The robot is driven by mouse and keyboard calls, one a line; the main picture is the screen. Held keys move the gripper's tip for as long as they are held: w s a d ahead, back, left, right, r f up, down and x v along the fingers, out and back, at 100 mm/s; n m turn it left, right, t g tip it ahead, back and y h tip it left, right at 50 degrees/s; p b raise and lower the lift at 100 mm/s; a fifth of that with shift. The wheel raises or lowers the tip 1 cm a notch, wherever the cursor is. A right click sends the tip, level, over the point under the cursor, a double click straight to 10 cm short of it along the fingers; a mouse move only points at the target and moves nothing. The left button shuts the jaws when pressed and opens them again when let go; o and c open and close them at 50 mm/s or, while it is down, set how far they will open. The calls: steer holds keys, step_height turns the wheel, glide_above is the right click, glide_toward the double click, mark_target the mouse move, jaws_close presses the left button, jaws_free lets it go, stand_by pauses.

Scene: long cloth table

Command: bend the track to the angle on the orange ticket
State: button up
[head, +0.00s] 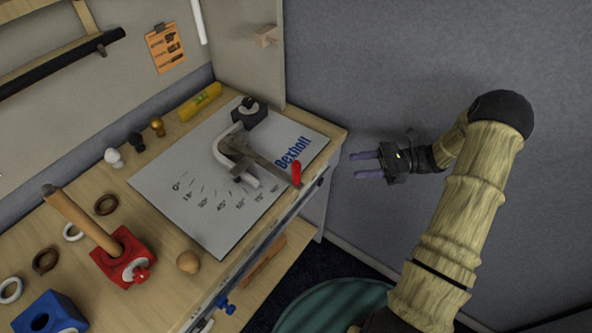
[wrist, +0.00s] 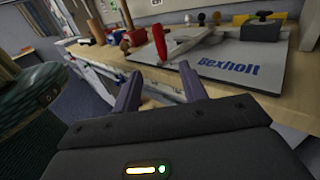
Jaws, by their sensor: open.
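The orange ticket (head: 165,47) hangs from a clip on the back board; its print is too small to read. A grey mat (head: 190,205) marked "Bexholt" with a fan of angle lines lies on the bench. On it sits a metal bar (head: 268,168) with a red end (head: 296,173), beside a pale curved piece (head: 222,148); I cannot tell which part is the track. The red end shows large in the wrist view (wrist: 160,42). My gripper (head: 366,165) is open and empty, right of the bench edge and apart from the red end.
A black block (head: 248,115) stands at the mat's back. A yellow level (head: 201,102), knobs, rings, a red block (head: 120,257) with a wooden handle and a blue block (head: 50,315) lie leftward. A side panel (head: 240,50) rises behind the mat. Space around my gripper is clear.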

mark_target(296, 171)
steer(key=a+p, duration=0.1)
steer(key=a, duration=0.4)
steer(key=s+a+p, duration=0.1)
steer(key=a, duration=0.5)
steer(key=a+p, duration=0.1)
steer(key=a, duration=0.5)
steer(key=shift+s+a, duration=0.15)
steer(key=shift+s, duration=0.05)
jaws_close()
